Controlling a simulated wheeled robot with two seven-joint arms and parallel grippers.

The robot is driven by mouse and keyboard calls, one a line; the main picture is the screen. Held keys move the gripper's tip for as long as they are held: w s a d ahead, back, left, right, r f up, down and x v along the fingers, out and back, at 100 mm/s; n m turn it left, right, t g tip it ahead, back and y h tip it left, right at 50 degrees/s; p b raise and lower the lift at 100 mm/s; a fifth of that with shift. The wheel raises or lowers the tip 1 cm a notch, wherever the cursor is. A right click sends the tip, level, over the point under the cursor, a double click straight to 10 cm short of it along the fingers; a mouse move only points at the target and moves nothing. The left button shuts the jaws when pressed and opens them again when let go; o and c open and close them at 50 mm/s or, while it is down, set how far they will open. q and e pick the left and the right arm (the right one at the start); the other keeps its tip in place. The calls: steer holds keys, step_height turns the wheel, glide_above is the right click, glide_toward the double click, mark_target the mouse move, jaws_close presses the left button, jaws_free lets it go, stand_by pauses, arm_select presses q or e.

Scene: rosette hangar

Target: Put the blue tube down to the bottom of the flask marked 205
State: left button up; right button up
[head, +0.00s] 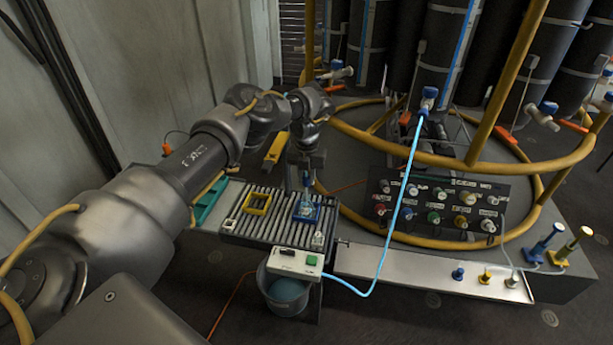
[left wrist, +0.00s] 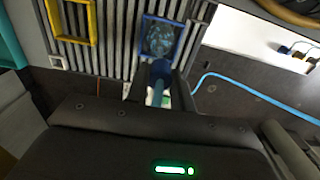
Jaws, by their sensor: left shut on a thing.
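My left gripper (head: 305,175) points down over the slatted rack and is shut on the blue tube (head: 306,181). In the left wrist view the tube (left wrist: 161,72) shows between the two dark fingers (left wrist: 157,88). Under it, a clear glass flask (head: 306,208) stands inside a blue square frame (head: 294,218) on the rack. The flask also shows in the left wrist view (left wrist: 160,38), beyond the tube. I cannot read a number on it, nor tell whether the tube's lower end is inside its neck. My right gripper is not in view.
A yellow frame (head: 247,209) lies empty left of the blue one. A white control box (head: 295,262) stands at the rack's front, above a bucket (head: 268,286). A light blue hose (head: 398,205) loops at right. A labelled valve panel (head: 437,208) stands behind it.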

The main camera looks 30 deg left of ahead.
arm_select(q)
steer(key=shift+f+b, duration=0.45)
steer(key=shift+f, duration=0.45)
steer(key=shift+a+f, duration=0.1)
steer(key=shift+f, duration=0.1)
steer(key=shift+b, duration=0.3)
steer(key=o, duration=1.5)
steer(key=shift+f, duration=0.1)
steer(key=shift+r+p, duration=0.9)
steer(key=shift+r, duration=0.35)
steer(key=shift+r+p, duration=0.85)
steer(key=shift+r, duration=0.25)
steer(key=shift+r+p, duration=0.6)
steer(key=shift+r, duration=0.25)
